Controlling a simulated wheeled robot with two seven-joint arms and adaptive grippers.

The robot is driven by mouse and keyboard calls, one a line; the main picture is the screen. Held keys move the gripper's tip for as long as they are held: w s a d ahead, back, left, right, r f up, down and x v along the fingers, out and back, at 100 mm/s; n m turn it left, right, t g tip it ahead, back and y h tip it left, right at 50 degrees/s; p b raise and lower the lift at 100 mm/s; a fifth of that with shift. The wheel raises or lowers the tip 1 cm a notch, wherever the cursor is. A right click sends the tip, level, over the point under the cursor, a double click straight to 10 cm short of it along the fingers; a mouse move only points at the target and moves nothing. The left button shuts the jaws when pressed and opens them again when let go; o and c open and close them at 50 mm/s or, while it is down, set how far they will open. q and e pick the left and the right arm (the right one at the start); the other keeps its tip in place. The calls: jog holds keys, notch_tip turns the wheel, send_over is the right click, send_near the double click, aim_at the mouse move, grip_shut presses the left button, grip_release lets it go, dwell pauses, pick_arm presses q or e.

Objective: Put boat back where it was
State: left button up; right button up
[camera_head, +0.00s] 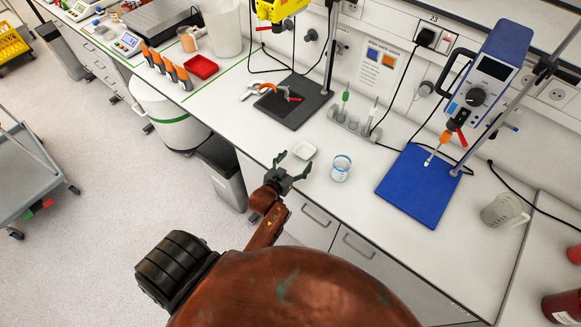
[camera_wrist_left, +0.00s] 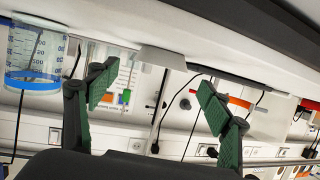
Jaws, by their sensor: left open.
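The boat (camera_head: 304,150) is a small white square dish on the white bench top, near its front edge. My left gripper (camera_head: 292,167) is open and empty just in front of the boat, its fingers pointing towards it, apart from it in the picture. The left wrist view is upside down. There the boat (camera_wrist_left: 163,57) shows as a pale tapered shape beyond and between the green-padded fingers (camera_wrist_left: 155,88). My right gripper is not in view.
A glass beaker with a blue band (camera_head: 341,168) stands close right of the boat; it also shows in the wrist view (camera_wrist_left: 35,55). A blue mat (camera_head: 415,190) lies further right and a dark stand base (camera_head: 292,102) behind. Bench left of the boat is clear.

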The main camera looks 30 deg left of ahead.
pick_arm(q)
jog(key=v, duration=0.5)
jog(key=shift+s+r, duration=0.2)
jog(key=shift+s, duration=0.15)
